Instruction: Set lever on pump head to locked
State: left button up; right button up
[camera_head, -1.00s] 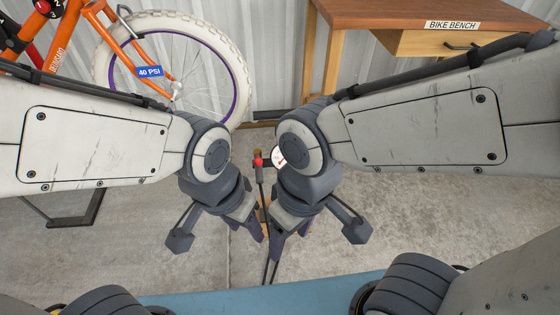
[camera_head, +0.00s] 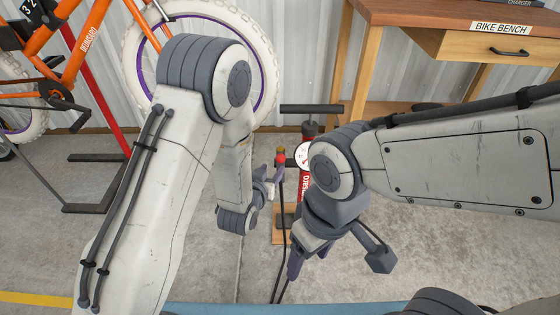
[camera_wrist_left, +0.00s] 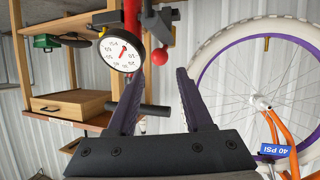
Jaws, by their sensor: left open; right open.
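The red floor pump (camera_head: 307,184) stands upright on the floor, with its round white gauge (camera_head: 303,155) facing up towards me. The gauge also shows in the left wrist view (camera_wrist_left: 122,52). Beside it is the small pump head (camera_head: 281,150) on a black hose; a red ball (camera_wrist_left: 138,57), apparently the lever's end, shows at it. I cannot tell the lever's setting. My left gripper (camera_wrist_left: 161,75) is open and empty, its fingertips close to the pump head, with no clear contact. My right gripper (camera_head: 297,265) is open, lower and nearer to me.
The pump's black handle (camera_head: 312,109) stands above the gauge. The wooden bike bench (camera_head: 470,45) is at the back right. The orange bike (camera_head: 85,40) on its stand is at the left, its white tyre (camera_wrist_left: 290,35) near my left arm. Concrete floor is clear around the pump.

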aim_at(279, 161)
pick_arm(q)
jog(key=b+x, duration=0.2)
jog(key=x, duration=0.6)
jog(key=shift+w+f, duration=0.2)
jog(key=shift+w, duration=0.1)
jog(key=shift+w+d+f, duration=0.15)
jog(key=shift+w+d, duration=0.05)
jog(key=shift+w, duration=0.3)
